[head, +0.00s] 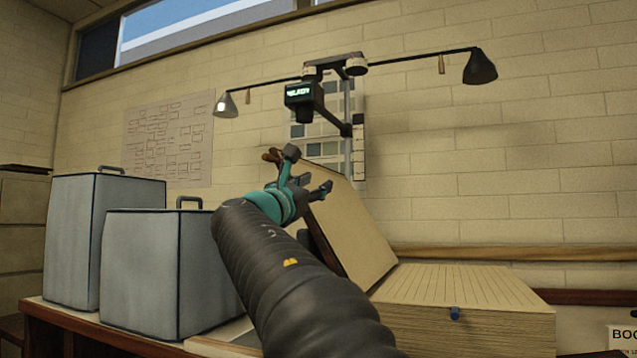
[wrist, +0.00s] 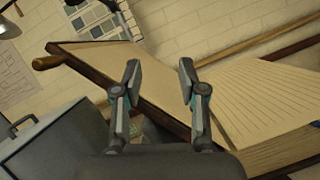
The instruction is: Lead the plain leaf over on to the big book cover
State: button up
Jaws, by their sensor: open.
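The big book lies open on the bench, with a thick page block (head: 455,318) whose top page is lined. The plain leaf (head: 352,235) is a tan sheet standing tilted up to the left from the block; it also shows in the wrist view (wrist: 222,105). The big book cover (wrist: 100,52) is a dark-edged board with a tan inside, leaning at the leaf's left, partly hidden behind my fingers. My gripper (head: 308,174) is open and empty at the leaf's upper left. In the wrist view (wrist: 160,85) the right fingertip is close to the leaf's top corner; contact cannot be told.
Two grey boxes with handles (head: 72,240) (head: 155,270) stand at the left. A stand with a display head (head: 304,96) and two lamps (head: 480,68) rises behind the book. A wooden handle (wrist: 47,63) juts from the cover's upper end. A wooden rail (head: 480,253) runs along the wall.

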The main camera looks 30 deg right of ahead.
jog(key=shift+v, duration=2.7)
jog(key=shift+m, duration=0.3)
notch_tip(320, 180, down, 28)
jog(key=a+m+g+y, duration=0.3)
jog(key=m+y, duration=0.6)
jog(key=y, duration=0.1)
jog(key=s+a+f+m+g+y, duration=0.1)
jog(key=s+a+f+m+y, duration=0.3)
jog(key=s+f, duration=0.7)
jog(key=s+a+f+m+y, duration=0.5)
jog(key=s+a+f, duration=0.4)
jog(key=s+f, duration=0.2)
jog(key=shift+s+a+f+g+y, duration=0.2)
jog(key=shift+s+f+g+y, duration=0.15)
jog(key=shift+s, duration=0.95)
